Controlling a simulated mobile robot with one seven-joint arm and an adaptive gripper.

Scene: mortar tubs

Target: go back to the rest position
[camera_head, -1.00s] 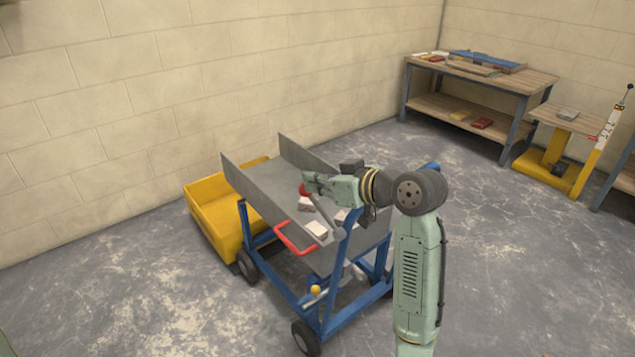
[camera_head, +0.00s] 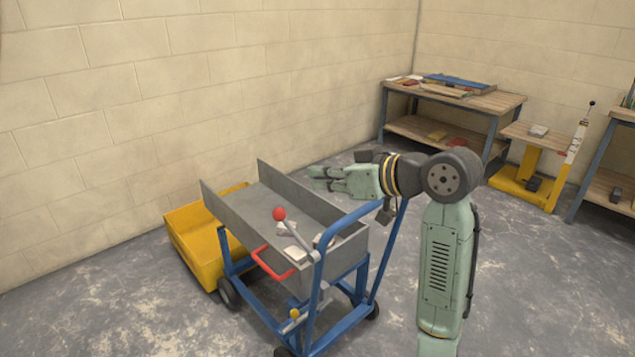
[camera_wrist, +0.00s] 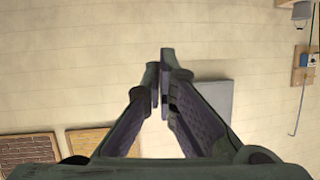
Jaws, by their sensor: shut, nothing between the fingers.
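My gripper (camera_head: 322,179) is raised above the far side of a grey metal trough on a blue wheeled cart and points left in the head view. It holds nothing and is clear of the trough. In the wrist view my gripper (camera_wrist: 163,88) has its two fingers together, with the block wall behind them. The trough (camera_head: 222,214) has a lever with a red knob (camera_head: 279,214) and a red handle (camera_head: 270,265). A few pale pieces (camera_head: 295,254) lie in its near end.
A yellow tub (camera_head: 195,249) stands on the floor left of the cart, by the wall. A workbench (camera_head: 500,103) and a yellow lift table (camera_head: 521,187) stand at the back right. The blue cart frame (camera_head: 345,320) is close to my arm.

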